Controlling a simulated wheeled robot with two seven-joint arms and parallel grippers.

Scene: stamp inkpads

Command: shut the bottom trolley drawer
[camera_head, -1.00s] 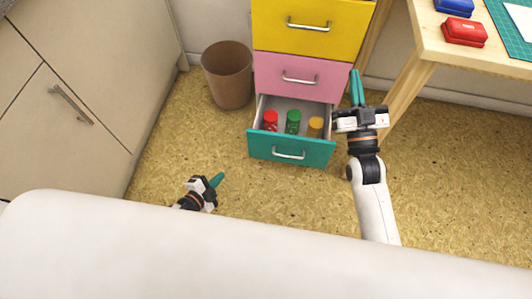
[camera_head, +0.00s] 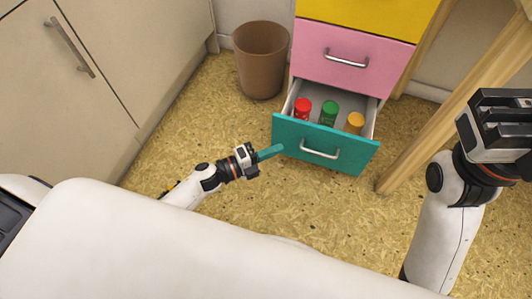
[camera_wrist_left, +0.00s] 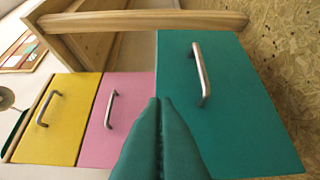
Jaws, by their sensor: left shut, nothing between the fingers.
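The bottom trolley drawer (camera_head: 350,159) has a teal front and a silver handle (camera_head: 320,153). It stands open, with a red, a green and a yellow bottle inside. In the left wrist view its teal front (camera_wrist_left: 240,110) fills the right side. My left gripper (camera_head: 278,149) is shut and empty, its teal fingertips at the left end of the drawer front. I cannot tell whether they touch it. My right gripper (camera_head: 500,125) is at the right edge of the head view. Its fingers are not clearly visible.
The pink drawer (camera_head: 345,75) and yellow drawer (camera_head: 375,14) above look shut. A brown bin (camera_head: 261,65) stands left of the trolley. A wooden table leg (camera_head: 445,120) is at the right. Floor in front of the trolley is clear.

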